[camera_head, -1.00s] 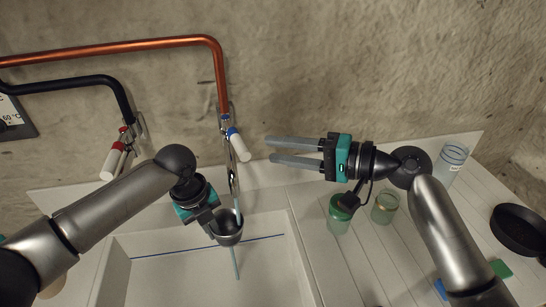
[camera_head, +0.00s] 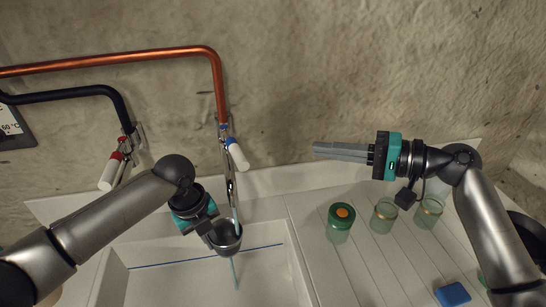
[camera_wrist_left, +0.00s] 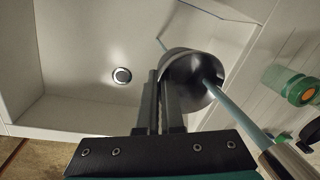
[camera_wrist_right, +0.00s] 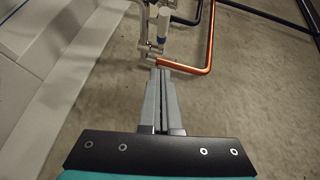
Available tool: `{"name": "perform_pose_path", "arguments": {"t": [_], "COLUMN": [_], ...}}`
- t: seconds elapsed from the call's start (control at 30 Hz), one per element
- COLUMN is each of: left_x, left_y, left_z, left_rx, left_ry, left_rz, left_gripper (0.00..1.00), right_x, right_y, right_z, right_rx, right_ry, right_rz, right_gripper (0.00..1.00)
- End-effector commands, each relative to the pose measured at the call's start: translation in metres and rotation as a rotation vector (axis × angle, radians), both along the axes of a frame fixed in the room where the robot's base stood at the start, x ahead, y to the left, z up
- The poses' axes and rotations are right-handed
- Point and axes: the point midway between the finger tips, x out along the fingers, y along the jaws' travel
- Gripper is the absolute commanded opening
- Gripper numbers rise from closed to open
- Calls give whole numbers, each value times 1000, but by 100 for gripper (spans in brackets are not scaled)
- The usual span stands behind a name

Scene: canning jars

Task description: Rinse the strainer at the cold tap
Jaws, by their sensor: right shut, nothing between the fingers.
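The strainer (camera_head: 227,241), a small dark metal cup, hangs over the sink under the cold tap (camera_head: 231,185). My left gripper (camera_head: 211,233) is shut on its edge; the left wrist view also shows the strainer (camera_wrist_left: 183,68) beside the fingers. A thin blue water stream (camera_head: 235,270) runs from the tap into the strainer and shows again below it. The tap's white lever (camera_head: 238,156) has a blue mark. My right gripper (camera_head: 342,151) is shut and empty, to the right of the lever and apart from it. The strainer's inside bottom is hidden.
The hot tap's red-marked lever (camera_head: 111,171) is at the left, near my left arm. On the ribbed drainboard stand a green-lidded jar (camera_head: 340,226) and two open jars (camera_head: 384,216) (camera_head: 429,212). A blue sponge (camera_head: 453,294) lies nearer. The sink basin (camera_head: 190,281) is otherwise clear.

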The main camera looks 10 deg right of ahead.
Motion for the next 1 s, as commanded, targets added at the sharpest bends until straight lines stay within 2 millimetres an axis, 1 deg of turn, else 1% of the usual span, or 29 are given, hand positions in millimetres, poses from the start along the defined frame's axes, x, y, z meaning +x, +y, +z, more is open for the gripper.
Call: {"name": "perform_pose_path", "arguments": {"t": [0.07, 0.17, 0.53, 0.6, 0.73, 0.83, 1.0], "left_x": [0, 0, 0, 0, 0, 0, 0], "left_y": [0, 0, 0, 0, 0, 0, 0], "left_z": [0, 0, 0, 0, 0, 0, 0], "left_rx": [0, 0, 0, 0, 0, 0, 0], "left_ry": [0, 0, 0, 0, 0, 0, 0], "left_rz": [0, 0, 0, 0, 0, 0, 0], "left_gripper": [0, 0, 0, 0, 0, 0, 0], "right_x": [3, 12, 55, 51, 48, 46, 46], "right_y": [4, 17, 82, 93, 108, 114, 118], "right_z": [1, -1, -11, -15, -18, -19, -20], "right_rx": [2, 4, 4, 3, 2, 2, 1], "right_ry": [-3, -4, -4, -2, -1, -2, -2], "right_rz": [3, 3, 4, 3, 2, 2, 1], "right_gripper": [0, 0, 0, 0, 0, 0, 0]}}
